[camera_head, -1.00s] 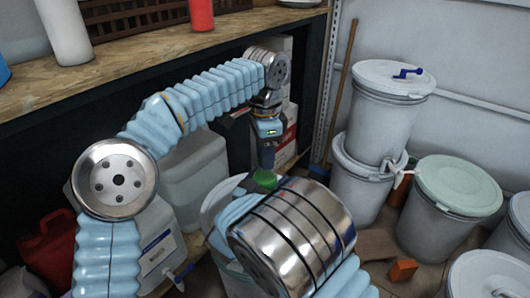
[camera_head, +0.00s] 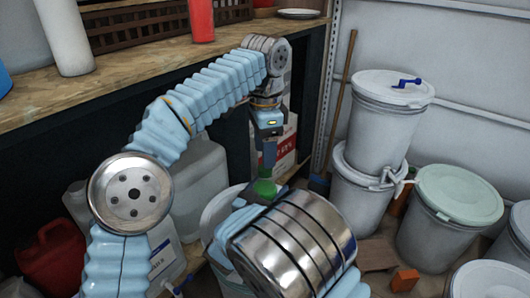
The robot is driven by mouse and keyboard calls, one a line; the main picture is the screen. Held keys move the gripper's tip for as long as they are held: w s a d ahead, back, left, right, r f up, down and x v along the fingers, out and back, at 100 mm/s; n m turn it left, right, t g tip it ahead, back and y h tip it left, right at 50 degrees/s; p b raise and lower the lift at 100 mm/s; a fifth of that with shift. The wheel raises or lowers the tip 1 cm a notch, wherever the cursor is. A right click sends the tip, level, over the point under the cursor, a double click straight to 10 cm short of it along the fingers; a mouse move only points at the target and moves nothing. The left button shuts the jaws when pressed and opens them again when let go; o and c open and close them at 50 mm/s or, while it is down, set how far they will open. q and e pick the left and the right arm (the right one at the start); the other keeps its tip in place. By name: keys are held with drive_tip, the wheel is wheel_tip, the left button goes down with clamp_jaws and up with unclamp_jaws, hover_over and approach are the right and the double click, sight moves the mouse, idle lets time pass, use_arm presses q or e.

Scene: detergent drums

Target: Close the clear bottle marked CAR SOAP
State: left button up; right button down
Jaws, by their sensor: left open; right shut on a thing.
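A green cap (camera_head: 265,187) shows near the middle of the head view, directly below my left gripper (camera_head: 268,160). My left gripper points down and is open, its fingertips close above or around the cap's top. The clear bottle under the cap is almost wholly hidden behind my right wrist (camera_head: 290,245), and its CAR SOAP marking cannot be read. My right gripper is mostly hidden behind that wrist, low at the bottle's side, and is shut on the bottle. Whether the cap sits fully on the bottle cannot be told.
A pale drum (camera_head: 215,215) stands behind my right wrist. A large pale canister (camera_head: 200,180) and a red jerrycan (camera_head: 55,258) stand under the wooden shelf (camera_head: 150,45). Stacked white drums (camera_head: 385,120) and a green-lidded drum (camera_head: 455,215) stand right. An orange block (camera_head: 405,280) lies on the floor.

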use_arm(q)
drive_tip(key=shift+c, duration=0.2)
drive_tip(key=n, duration=0.2)
drive_tip(key=r+n, duration=0.1)
drive_tip(key=n, duration=0.1)
drive_tip(key=shift+w+n, duration=0.1)
drive_tip(key=shift+n, duration=0.3)
drive_tip(key=n, duration=0.2)
drive_tip(key=r+n, duration=0.1)
drive_tip(key=n, duration=0.1)
drive_tip(key=shift+r, duration=0.2)
drive_tip(key=n, duration=0.1)
drive_tip(key=r+n, duration=0.1)
drive_tip(key=n, duration=0.1)
drive_tip(key=shift+f, duration=4)
